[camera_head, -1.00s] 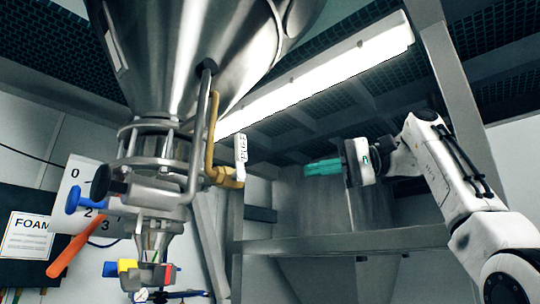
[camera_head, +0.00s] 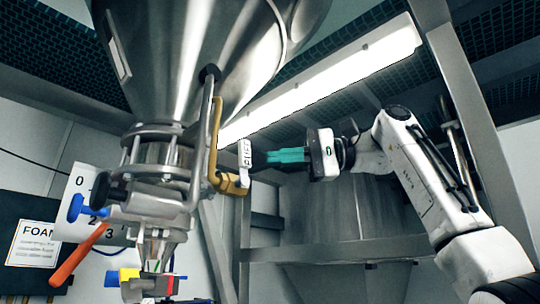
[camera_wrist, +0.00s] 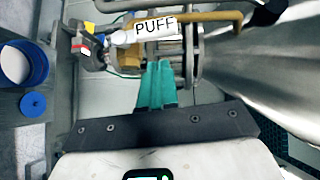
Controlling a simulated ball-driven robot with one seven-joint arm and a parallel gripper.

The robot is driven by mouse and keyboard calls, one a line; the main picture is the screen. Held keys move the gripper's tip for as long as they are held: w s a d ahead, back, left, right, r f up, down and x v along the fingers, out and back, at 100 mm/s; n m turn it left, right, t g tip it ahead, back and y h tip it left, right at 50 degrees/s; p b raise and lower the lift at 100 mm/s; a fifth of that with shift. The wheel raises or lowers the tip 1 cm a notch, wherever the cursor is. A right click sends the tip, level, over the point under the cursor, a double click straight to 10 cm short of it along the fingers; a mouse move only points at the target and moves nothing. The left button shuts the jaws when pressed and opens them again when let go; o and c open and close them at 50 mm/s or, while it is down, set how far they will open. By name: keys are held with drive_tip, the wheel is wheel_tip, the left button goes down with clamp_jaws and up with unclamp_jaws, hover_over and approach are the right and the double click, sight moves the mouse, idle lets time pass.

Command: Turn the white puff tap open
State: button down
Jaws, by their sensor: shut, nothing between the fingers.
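The white puff tap (camera_head: 244,153) is a small white handle lettered PUFF, standing upright on a brass pipe (camera_head: 229,183) beside the sifter's steel neck. In the wrist view the white tap (camera_wrist: 150,30) lies across the top, just beyond my fingertips. My gripper (camera_head: 262,157) has teal fingers, shut and empty, pointing left with the tips close to the tap's right side. In the wrist view my gripper (camera_wrist: 158,66) reaches up to just below the PUFF label. I cannot tell whether the fingertips touch the tap.
The steel hopper (camera_head: 200,60) hangs above the tap. A numbered white dial plate (camera_head: 75,190), a blue knob (camera_head: 80,208) and an orange handle (camera_head: 78,255) are at left. A steel frame (camera_head: 340,248) stands behind. A blue container (camera_wrist: 22,65) shows in the wrist view.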

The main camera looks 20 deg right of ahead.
sight(245, 163)
drive_tip(key=shift+s+a+f, duration=0.1)
drive_tip(key=shift+s+a, duration=0.2)
drive_tip(key=shift+a, duration=0.4)
drive_tip(key=shift+s+a+f, duration=0.1)
drive_tip(key=shift+s+a, duration=0.2)
drive_tip(key=shift+a, duration=0.35)
drive_tip(key=shift+a, duration=0.1)
